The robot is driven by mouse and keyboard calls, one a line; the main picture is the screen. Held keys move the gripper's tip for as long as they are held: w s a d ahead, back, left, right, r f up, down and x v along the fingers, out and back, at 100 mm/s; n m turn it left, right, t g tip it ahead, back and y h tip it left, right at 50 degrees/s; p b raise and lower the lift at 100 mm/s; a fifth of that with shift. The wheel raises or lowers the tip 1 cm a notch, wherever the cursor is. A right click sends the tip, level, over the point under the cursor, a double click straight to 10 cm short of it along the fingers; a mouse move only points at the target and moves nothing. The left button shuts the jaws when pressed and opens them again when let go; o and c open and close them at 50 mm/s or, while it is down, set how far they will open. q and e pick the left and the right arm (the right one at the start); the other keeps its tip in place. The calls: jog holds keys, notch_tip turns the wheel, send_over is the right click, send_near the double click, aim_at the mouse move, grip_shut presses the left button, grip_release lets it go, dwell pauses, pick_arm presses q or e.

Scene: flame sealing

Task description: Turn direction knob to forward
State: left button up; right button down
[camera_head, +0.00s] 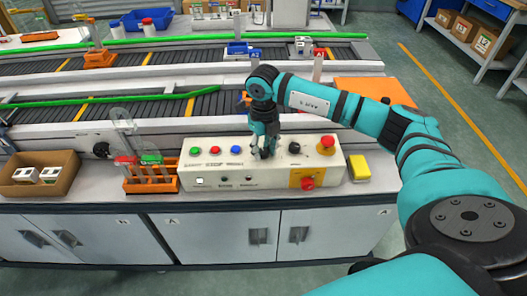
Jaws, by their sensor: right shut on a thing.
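The cream control box (215,178) stands on the near edge of the bench. Its top carries small green, red and blue buttons on the left, a black knob (294,148) right of the middle, and a red button (326,142) at the right end. My right gripper (265,153) points down at the panel between the blue button and the black knob. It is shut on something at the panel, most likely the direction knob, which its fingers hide. The knob's setting cannot be read. My left gripper is not in view.
An orange rack (152,183) with capped tubes stands left of the box, and a cardboard box (38,175) lies further left. A yellow block (359,167) sits at the right. Roller conveyors (150,100) run behind.

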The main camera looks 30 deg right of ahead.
aim_at(264, 151)
jog(key=shift+n, duration=0.7)
jog(key=shift+r+b, duration=0.15)
jog(key=shift+b, duration=0.2)
jog(key=c, duration=0.9)
grip_release()
jog(key=shift+c, duration=0.2)
notch_tip(264, 151, up, 12)
